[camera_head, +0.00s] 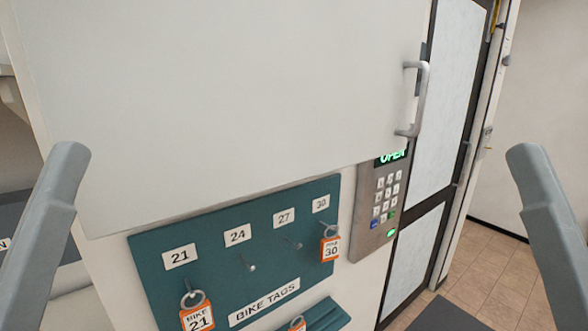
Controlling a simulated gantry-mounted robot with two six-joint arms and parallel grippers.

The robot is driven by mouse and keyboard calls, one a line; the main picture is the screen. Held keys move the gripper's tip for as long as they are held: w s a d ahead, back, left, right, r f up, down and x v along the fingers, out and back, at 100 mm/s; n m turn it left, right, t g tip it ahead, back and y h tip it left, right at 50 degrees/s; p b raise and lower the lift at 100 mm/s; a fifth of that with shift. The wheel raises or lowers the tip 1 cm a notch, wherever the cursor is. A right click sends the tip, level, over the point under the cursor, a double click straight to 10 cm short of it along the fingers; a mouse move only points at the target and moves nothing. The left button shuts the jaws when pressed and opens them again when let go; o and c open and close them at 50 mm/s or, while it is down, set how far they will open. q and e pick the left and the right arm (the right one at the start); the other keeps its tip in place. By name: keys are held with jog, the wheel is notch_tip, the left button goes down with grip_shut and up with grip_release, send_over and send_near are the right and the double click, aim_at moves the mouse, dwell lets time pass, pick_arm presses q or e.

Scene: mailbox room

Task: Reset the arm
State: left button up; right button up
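A grey link of my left arm rises along the left edge of the head view, leaning right at its top. A grey link of my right arm stands at the right edge, its top leaning left. Neither gripper's fingertips show, so I cannot see whether they hold anything. Both links appear in front of the scene, with a wide gap between them.
A large pale door panel (220,90) with a metal handle (420,98) fills the upper middle. Below it are a teal bike tag board (220,266) and tags 21 (198,315) and 30 (330,248). A keypad (382,205) shows OPEN. Tiled floor (500,285) lies at right.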

notch_tip(320, 180, up, 31)
jog(key=p, duration=2.7)
jog(key=shift+f, duration=0.15)
